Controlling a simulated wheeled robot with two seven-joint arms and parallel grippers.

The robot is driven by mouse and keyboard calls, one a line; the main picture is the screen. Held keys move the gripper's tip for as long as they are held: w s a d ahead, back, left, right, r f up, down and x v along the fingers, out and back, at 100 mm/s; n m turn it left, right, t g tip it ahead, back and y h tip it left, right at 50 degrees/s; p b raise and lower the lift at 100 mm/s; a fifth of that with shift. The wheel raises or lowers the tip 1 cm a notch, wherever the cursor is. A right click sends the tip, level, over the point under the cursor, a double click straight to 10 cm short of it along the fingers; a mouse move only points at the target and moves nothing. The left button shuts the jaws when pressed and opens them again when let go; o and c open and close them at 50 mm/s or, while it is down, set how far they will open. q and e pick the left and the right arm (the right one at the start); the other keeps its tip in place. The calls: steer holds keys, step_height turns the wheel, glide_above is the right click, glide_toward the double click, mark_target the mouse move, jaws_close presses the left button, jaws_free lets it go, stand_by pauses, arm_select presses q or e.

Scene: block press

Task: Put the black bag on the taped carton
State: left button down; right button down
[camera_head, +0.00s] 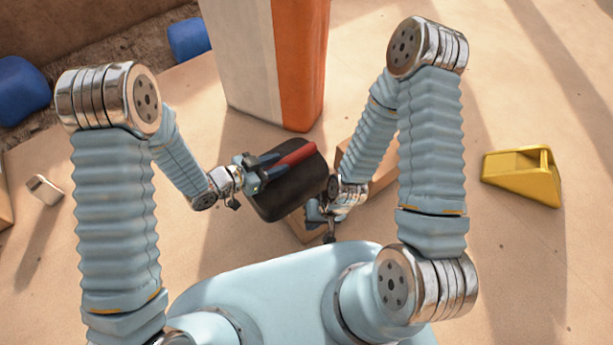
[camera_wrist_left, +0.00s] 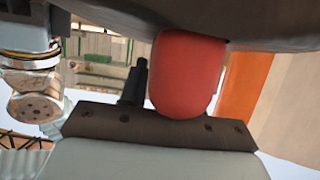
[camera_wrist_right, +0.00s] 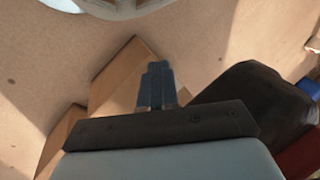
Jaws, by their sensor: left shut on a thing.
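The black bag (camera_head: 292,197) with a red handle (camera_head: 296,154) hangs in the air left of the middle in the head view. My left gripper (camera_head: 268,166) is shut on its red handle. In the left wrist view the handle (camera_wrist_left: 187,75) fills the middle, with the dark bag (camera_wrist_left: 215,18) along the top. The brown carton (camera_head: 384,172) is below and partly hidden by my right arm and the bag; no tape is discernible. My right gripper (camera_head: 316,214) is beside the bag, above the carton. In the right wrist view its fingers (camera_wrist_right: 157,88) are together and empty, near the carton (camera_wrist_right: 122,68) and bag (camera_wrist_right: 255,105).
A tall white and orange block (camera_head: 262,60) stands behind the bag. A yellow wedge-shaped object (camera_head: 522,176) lies at the right. Blue objects (camera_head: 20,90) are at the far left. A small pale object (camera_head: 45,188) is at left. The sandy floor at right is mostly clear.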

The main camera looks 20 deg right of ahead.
mark_target(301, 168)
arm_select(q)
steer(key=x, duration=0.2)
steer(key=s+b+x, duration=0.1)
steer(key=x, duration=0.1)
steer(key=shift+d+f, duration=0.1)
steer(key=d+f+b, duration=0.2)
steer(key=f, duration=0.1)
steer(key=d+f+b, duration=0.1)
steer(key=shift+w+d+f, duration=0.25)
steer(key=shift+w+d, duration=0.05)
steer(key=shift+w, duration=0.05)
steer(key=shift+d+f, duration=0.25)
steer(key=shift+d, duration=0.05)
steer(key=shift+w+d+f+b, duration=0.1)
steer(key=shift+d+f+b, duration=0.05)
steer(key=shift+f+b, duration=0.65)
steer(key=shift+d+f+b, duration=0.15)
steer(key=shift+f+b, duration=0.35)
steer(key=shift+f, duration=0.45)
steer(key=shift+f, duration=0.2)
steer(key=c, duration=0.8)
jaws_free()
